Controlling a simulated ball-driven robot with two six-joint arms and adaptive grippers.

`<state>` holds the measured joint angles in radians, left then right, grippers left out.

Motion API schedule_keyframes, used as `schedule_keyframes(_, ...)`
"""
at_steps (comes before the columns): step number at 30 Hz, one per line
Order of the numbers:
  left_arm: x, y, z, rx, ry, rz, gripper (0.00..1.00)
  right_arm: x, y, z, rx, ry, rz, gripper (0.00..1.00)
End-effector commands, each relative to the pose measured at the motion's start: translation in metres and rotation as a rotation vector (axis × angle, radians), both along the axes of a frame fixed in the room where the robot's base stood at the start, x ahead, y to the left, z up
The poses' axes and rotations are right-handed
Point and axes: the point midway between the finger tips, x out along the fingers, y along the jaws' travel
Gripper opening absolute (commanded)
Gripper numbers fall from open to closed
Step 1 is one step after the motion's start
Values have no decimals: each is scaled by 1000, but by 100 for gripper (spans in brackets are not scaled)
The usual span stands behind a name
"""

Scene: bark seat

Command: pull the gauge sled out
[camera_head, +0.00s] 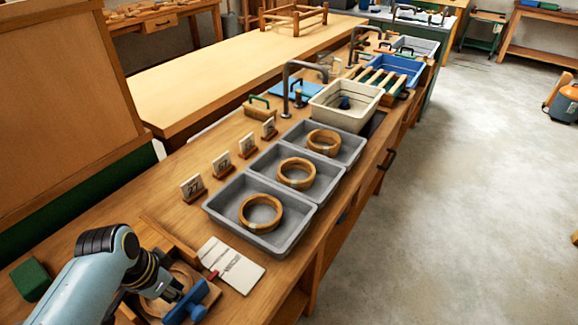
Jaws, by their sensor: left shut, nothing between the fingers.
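A blue T-shaped handle (187,304), which I take to be part of the gauge sled, sits at the bottom of the view over a low wooden frame (165,236). A round wooden ring (152,308) lies partly hidden in that frame. My left gripper (173,291) comes in from the lower left and is shut and empty, close beside the blue handle. I cannot tell whether it touches the handle. The rest of the sled is hidden by my arm and the picture edge. My right gripper is out of view.
Several grey trays (210,207) with wooden rings stand along the bench (150,215), with number cards (192,187) behind them. A white notepad (230,266) lies right of the frame. A green block (31,279) sits at the left. Open floor (450,200) is to the right.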

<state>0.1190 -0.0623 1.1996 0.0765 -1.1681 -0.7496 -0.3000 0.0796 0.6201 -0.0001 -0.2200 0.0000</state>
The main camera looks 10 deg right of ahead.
Motion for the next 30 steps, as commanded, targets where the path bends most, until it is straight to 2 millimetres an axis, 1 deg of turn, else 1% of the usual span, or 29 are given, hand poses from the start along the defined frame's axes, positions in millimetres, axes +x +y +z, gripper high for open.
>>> schedule_keyframes(3,-5,-5,1,-1,2,0,0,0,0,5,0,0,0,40)
schedule_keyframes(30,-35,-39,0,-1,2,0,0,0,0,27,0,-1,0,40)
